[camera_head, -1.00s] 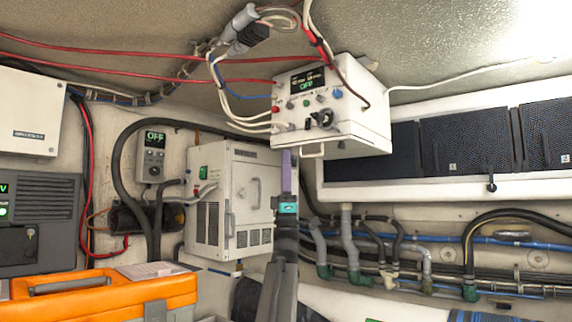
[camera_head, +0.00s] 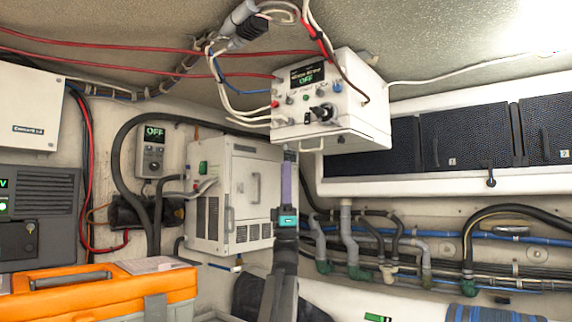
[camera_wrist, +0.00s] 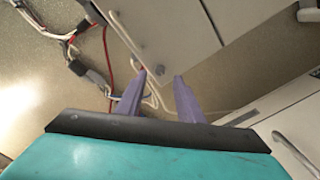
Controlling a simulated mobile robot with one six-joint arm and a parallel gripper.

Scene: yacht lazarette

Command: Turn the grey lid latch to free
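My gripper (camera_head: 288,160) is raised in the middle of the head view, with purple fingers and a teal body. In the wrist view its two fingers (camera_wrist: 160,76) stand apart with nothing between them. I cannot tell for certain which part is the grey lid latch. A grey clasp (camera_head: 155,307) shows on the front of the orange toolbox (camera_head: 110,292) at lower left. A small dark turn-latch (camera_head: 491,180) sits under the dark-doored cabinet at right. My gripper is apart from both.
A white control box (camera_head: 360,125) hangs just above my fingers, with knobs and an OFF display. A white louvred cabinet (camera_head: 205,225) stands left of my gripper. Hoses and pipes (camera_head: 430,265) run along the right wall. Loose cables (camera_head: 235,100) hang overhead.

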